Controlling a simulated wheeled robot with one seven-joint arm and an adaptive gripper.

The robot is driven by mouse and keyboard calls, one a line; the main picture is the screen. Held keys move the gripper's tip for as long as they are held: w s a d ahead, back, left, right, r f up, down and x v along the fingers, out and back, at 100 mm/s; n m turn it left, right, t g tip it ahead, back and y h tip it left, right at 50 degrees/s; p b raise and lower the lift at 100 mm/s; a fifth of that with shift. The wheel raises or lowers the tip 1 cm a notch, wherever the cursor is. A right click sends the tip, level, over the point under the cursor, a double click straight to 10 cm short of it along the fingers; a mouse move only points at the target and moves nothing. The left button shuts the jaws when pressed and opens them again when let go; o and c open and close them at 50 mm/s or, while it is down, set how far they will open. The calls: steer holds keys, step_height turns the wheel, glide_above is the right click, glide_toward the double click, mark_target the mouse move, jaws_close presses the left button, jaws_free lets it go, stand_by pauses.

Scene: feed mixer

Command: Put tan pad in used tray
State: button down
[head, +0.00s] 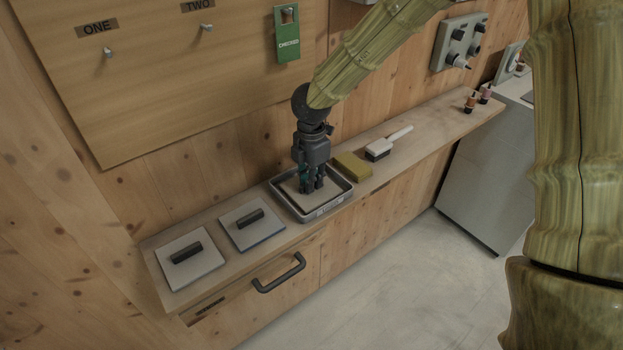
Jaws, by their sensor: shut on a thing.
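The metal tray (347,196) stands on the wooden shelf, with a small label on its front wall that is too small to read. A flat, pale tan pad (290,188) shows inside the tray's rim. My gripper (313,190) points down over the tray, its fingers shut at the middle of the pad. The gripped part is hidden by the fingers. I cannot tell whether the pad rests fully on the tray floor.
Two pale plates with black handles (188,258) (251,226) lie left of the tray. A yellow sponge (352,165) and a white-handled brush (387,145) lie to the right. A drawer handle (279,273) sticks out below. A green tag (287,37) hangs on the board above.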

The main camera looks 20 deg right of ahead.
steer(key=c, duration=1.5)
jaws_free()
steer(key=shift+f, duration=0.15)
step_height(320, 180, up, 12)
steer(key=b, duration=0.1)
steer(key=shift+b, duration=0.4)
